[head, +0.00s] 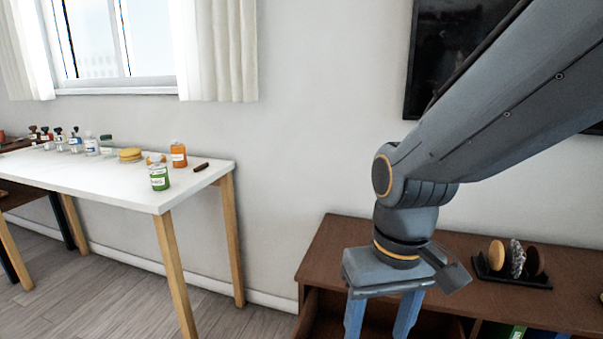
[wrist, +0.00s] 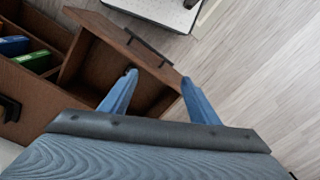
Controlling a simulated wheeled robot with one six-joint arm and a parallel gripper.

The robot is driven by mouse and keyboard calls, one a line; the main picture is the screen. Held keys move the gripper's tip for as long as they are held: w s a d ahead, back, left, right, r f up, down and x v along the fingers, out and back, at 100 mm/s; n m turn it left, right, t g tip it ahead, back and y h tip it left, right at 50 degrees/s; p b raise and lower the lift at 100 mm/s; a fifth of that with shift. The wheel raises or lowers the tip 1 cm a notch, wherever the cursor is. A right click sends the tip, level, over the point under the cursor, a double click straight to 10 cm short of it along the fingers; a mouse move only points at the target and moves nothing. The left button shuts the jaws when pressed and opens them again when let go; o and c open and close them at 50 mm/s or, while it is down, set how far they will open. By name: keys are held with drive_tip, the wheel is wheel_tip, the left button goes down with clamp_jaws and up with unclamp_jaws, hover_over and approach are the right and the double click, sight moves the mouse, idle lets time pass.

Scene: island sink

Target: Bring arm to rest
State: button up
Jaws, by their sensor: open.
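My gripper (head: 381,322) points down in front of the brown cabinet in the head view, with its fingertips cut off by the lower edge. In the wrist view its two blue fingers (wrist: 158,77) stand apart with nothing between them. Below them is an open drawer (wrist: 150,66) with a dark handle; the part of the drawer I can see looks empty. My arm reaches in from the upper right.
The brown cabinet (head: 335,245) carries a dark rack (head: 512,277) with round items. Green and blue items (wrist: 30,60) sit in its compartments. A white table (head: 120,185) with several bottles stands at left. A dark screen (head: 455,50) hangs behind my arm.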

drive_tip(key=d+r+m+p, duration=0.2)
drive_tip(key=d+r+p, duration=0.5)
drive_tip(key=p, duration=0.6)
drive_tip(key=shift+s+d+r+h+p, duration=0.15)
drive_tip(key=shift+d+r+h+p, duration=0.15)
drive_tip(key=shift+d+p, duration=0.1)
drive_tip(key=shift+f, duration=0.1)
